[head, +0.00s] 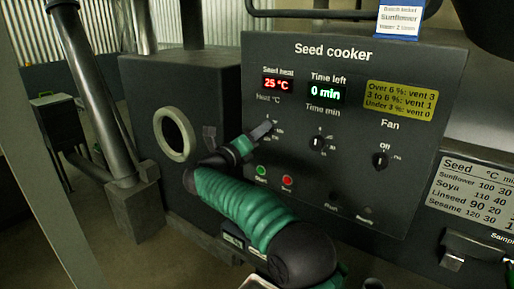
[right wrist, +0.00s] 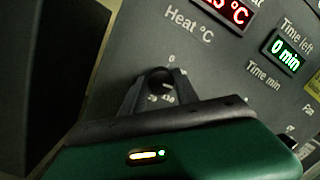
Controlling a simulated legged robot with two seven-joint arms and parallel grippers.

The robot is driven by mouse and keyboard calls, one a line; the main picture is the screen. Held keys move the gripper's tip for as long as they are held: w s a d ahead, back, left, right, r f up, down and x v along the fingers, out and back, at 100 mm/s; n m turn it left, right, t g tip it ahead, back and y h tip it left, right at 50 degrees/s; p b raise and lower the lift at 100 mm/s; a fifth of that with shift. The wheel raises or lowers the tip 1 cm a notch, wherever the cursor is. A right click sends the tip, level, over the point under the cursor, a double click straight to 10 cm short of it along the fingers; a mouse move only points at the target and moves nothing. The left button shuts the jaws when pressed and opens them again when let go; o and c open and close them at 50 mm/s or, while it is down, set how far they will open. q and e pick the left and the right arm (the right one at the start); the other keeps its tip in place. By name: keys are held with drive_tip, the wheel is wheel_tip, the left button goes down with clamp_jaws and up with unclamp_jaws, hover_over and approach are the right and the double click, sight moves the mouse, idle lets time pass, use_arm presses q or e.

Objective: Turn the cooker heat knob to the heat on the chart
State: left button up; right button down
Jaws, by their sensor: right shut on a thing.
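The seed cooker panel (head: 340,215) is a dark upright face. My right gripper (head: 263,130) reaches it from below and is shut on the heat knob (right wrist: 160,76), under the "Heat °C" label. The fingers sit on both sides of the knob and hide most of it and part of its scale. The seed heat display (head: 277,84) reads 25 °C. The chart (head: 470,190) at the right lists sunflower 100 and 30, soya 110 and 40, linseed 90 and 20, sesame 120 and 30. A ticket (head: 400,17) above the panel says Sunflower. My left gripper is not in view.
The time knob (head: 317,143) and fan knob (head: 380,160) are right of my gripper; the fan points near Off. The time display (head: 325,93) reads 0 min. A green button (head: 261,170) and red button (head: 288,180) sit just below my gripper. A yellow vent note (head: 400,100) is upper right.

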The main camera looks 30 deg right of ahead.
drive_tip(key=shift+d+f+m+b, duration=0.1)
drive_tip(key=shift+f+m+b, duration=0.25)
drive_tip(key=shift+m+b, duration=0.5)
drive_tip(key=c, duration=1.3)
unclamp_jaws()
drive_tip(key=shift+c, duration=0.2)
drive_tip(key=o, duration=0.4)
drive_tip(key=shift+d, duration=0.1)
drive_tip(key=shift+d+r, duration=0.1)
drive_tip(key=b+v, duration=0.1)
drive_tip(key=v, duration=1.6)
drive_tip(key=shift+w, duration=0.2)
